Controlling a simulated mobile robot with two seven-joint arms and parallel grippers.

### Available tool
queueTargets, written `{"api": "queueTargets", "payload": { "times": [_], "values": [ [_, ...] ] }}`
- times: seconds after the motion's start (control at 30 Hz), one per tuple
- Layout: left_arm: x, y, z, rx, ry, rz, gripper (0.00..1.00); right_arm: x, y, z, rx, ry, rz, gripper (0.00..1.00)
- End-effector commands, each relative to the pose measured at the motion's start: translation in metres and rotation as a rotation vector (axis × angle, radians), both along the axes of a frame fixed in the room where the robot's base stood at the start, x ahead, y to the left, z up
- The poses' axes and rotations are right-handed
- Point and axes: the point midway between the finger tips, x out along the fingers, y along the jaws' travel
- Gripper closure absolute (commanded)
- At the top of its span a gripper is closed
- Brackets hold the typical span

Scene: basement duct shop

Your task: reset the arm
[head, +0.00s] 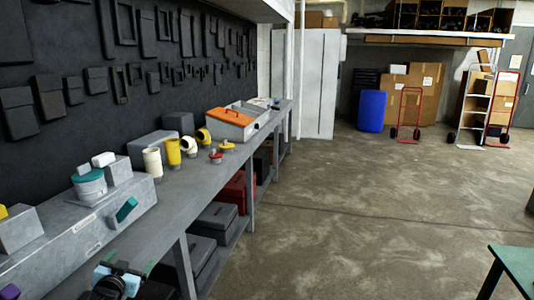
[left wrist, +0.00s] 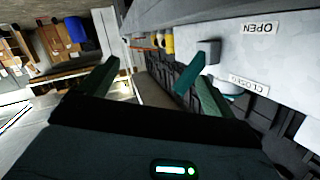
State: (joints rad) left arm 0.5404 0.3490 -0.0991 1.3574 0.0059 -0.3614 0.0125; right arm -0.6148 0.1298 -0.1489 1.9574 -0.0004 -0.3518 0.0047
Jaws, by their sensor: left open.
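My left gripper (head: 127,266) is at the lower left of the head view, in front of the bench edge. In the left wrist view its two fingers are spread, with empty space between the tips (left wrist: 158,74). A teal lever (head: 126,211) sticks out tilted from the front of a long grey duct box (head: 60,258) on the bench. The lever (left wrist: 188,73) also shows beyond the fingers in the wrist view, near the right-hand finger, and nothing grips it. The box carries an OPEN label (left wrist: 261,28) and a CLOSED label (left wrist: 248,82). My right gripper is not in view.
The grey workbench (head: 195,195) runs away along the left wall, with yellow and cream pipe fittings (head: 173,152) and an orange-topped case (head: 231,119) on it. Grey bins stand below. The concrete floor (head: 340,210) is clear. A green table (head: 516,265) stands at lower right.

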Motion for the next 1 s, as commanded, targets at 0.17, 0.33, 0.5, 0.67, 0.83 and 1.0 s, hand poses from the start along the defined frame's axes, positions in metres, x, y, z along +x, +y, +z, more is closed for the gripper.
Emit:
{"api": "queueTargets", "payload": {
  "times": [0.17, 0.33, 0.5, 0.67, 0.83, 1.0],
  "values": [
    [-0.041, -0.029, -0.056, -0.015, 0.069, -0.041, 0.1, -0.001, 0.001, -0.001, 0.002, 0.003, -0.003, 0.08],
    [-0.089, -0.055, -0.104, -0.043, 0.139, -0.075, 0.1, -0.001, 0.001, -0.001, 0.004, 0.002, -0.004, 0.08],
    [-0.162, -0.09, -0.158, -0.092, 0.235, -0.11, 0.1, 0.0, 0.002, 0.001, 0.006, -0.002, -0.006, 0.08],
    [-0.243, -0.121, -0.197, -0.149, 0.329, -0.135, 0.1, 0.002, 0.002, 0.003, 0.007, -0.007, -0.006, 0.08],
    [-0.33, -0.151, -0.222, -0.217, 0.428, -0.144, 0.1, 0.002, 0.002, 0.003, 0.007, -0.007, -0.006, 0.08],
    [-0.402, -0.172, -0.228, -0.276, 0.509, -0.14, 0.1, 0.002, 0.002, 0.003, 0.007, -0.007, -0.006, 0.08]
  ]
}}
